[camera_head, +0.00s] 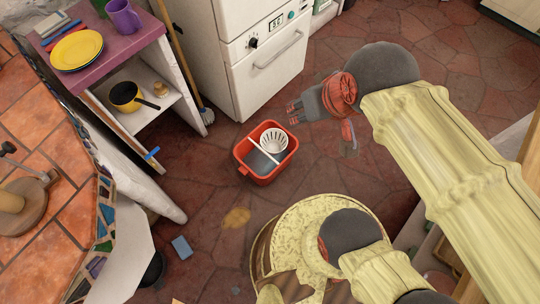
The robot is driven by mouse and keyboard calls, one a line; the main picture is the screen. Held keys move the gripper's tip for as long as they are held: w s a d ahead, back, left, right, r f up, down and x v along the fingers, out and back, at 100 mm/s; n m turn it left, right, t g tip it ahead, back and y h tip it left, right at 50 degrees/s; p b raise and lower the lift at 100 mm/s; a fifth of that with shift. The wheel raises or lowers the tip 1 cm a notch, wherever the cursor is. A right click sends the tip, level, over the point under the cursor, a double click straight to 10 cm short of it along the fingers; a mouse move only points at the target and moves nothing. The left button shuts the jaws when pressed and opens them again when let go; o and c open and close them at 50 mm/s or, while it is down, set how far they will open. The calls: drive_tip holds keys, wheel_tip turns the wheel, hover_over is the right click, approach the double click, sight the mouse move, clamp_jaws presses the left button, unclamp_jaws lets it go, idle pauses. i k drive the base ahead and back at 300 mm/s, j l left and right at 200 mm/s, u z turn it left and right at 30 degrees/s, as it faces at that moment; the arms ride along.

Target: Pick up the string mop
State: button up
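A long wooden handle (180,48) leans upright in the gap between the shelf and the white oven. A small pale and blue-grey head (206,115) sits on the floor at its lower end; this looks like the string mop, but its strands are too small to make out. My gripper (293,113) is in the air to the right of it, in front of the oven and above the floor, pointing left. It touches nothing visible and is well apart from the mop. Its finger opening is too small to judge.
A red bucket (250,170) with a white basket (273,140) stands on the stone floor below my gripper. The white oven (262,85) stands behind. A shelf (105,60) with a yellow plate, purple mug and pan is left. A blue sponge (181,247) lies on the floor.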

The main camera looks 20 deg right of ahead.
sight(207, 116)
drive_tip(key=j+z, duration=0.95)
drive_tip(key=z, duration=0.15)
drive_tip(key=k+l, duration=0.05)
